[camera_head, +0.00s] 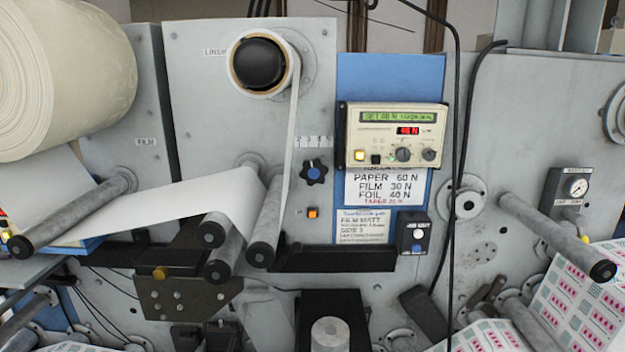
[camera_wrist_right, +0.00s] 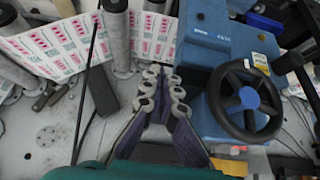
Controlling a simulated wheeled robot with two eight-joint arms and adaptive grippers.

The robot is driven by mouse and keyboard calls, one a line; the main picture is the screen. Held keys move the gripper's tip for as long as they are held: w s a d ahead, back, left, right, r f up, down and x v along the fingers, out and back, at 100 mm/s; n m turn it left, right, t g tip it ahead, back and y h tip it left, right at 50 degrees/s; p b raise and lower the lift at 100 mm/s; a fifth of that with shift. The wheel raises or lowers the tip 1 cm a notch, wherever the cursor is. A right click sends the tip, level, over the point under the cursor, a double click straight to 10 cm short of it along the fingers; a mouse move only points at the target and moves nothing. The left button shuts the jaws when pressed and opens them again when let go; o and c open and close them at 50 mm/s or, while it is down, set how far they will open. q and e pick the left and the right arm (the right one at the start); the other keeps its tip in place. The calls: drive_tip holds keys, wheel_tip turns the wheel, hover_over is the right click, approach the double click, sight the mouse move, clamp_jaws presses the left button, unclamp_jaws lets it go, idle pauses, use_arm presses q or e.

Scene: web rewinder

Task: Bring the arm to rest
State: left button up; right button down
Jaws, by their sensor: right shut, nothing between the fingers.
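My right gripper (camera_wrist_right: 163,80) shows in the right wrist view, its purple-grey fingers reaching up the middle of the picture. The fingers are shut with nothing between them. Behind them lies the grey machine panel (camera_wrist_right: 45,135). A blue unit with a black handwheel (camera_wrist_right: 245,100) is just right of the fingers in that view. Whether the fingers touch anything cannot be told, but they appear clear. Neither gripper shows in the head view, and my left gripper is in no view.
In the head view a large cream film roll (camera_head: 65,75) is at the left, with white web over rollers (camera_head: 268,215). A control box (camera_head: 392,133) sits mid-panel. A black cable (camera_head: 457,150) hangs ahead. Printed web (camera_head: 580,300) runs at the lower right, also in the wrist view (camera_wrist_right: 60,50).

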use_arm(q)
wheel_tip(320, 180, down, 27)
drive_tip(key=b, duration=2.5)
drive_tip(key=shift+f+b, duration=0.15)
drive_tip(key=shift+b, duration=0.2)
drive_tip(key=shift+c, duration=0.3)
